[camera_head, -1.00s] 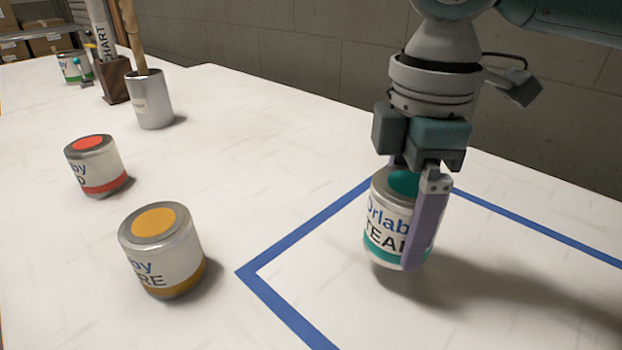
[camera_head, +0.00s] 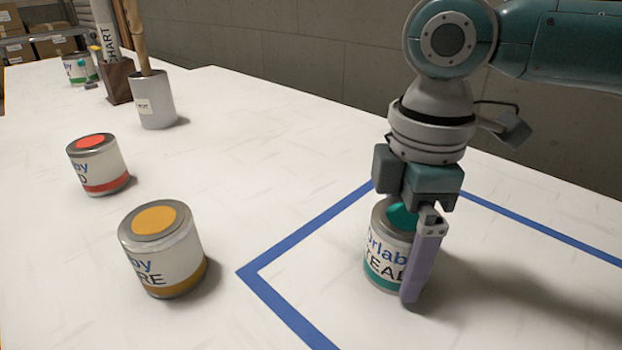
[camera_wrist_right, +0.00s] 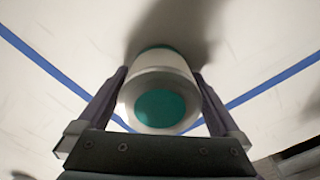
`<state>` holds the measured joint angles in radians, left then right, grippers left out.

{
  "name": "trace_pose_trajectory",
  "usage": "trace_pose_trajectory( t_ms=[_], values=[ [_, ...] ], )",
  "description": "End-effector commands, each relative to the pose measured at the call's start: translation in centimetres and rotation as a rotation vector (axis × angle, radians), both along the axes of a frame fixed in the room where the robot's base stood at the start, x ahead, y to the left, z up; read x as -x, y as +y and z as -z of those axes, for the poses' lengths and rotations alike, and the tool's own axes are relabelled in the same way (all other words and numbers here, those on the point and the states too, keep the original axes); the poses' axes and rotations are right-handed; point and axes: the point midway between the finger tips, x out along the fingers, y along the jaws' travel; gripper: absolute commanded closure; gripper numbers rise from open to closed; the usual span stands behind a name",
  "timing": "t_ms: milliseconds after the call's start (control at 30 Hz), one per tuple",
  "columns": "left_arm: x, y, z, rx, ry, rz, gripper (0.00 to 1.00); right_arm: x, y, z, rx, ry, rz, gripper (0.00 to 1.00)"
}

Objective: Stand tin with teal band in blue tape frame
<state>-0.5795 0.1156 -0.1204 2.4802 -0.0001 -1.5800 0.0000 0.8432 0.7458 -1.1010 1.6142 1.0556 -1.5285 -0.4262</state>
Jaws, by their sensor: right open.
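The tin with the teal band (camera_head: 385,262) stands upright on the white table, inside the corner of the blue tape frame (camera_head: 300,238). Its label reads in part "TEAL", and its lid is teal. My right gripper (camera_head: 408,290) is around the tin from above with its fingers open, one on each side. The right wrist view shows the tin's teal lid (camera_wrist_right: 160,108) between the two spread fingers, with blue tape on both sides. The far finger is hidden behind the tin in the head view. My left gripper is not in view.
An ochre-banded tin (camera_head: 160,262) stands left of the frame, with a red-banded tin (camera_head: 98,170) beyond it. A block wall runs behind the table.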

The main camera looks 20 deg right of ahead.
Motion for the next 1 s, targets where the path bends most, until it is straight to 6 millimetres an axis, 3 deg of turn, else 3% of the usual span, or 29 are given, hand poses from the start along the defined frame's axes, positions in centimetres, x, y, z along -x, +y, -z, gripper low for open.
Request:
trace_pose_trajectory(
  t_ms=[167,600,767,1000],
  values=[
    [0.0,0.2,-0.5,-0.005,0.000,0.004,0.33,-0.1,0.0,-1.8,0.000,-0.003,0.000,0.00],
    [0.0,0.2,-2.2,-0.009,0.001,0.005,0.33,-0.1,0.0,-10.9,-0.001,-0.003,0.001,0.00],
    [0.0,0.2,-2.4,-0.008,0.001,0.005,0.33,0.0,0.0,-12.2,-0.001,0.000,0.000,0.00],
    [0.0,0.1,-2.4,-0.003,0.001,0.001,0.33,0.0,0.0,-12.3,0.000,0.001,0.001,0.00]
  ],
)
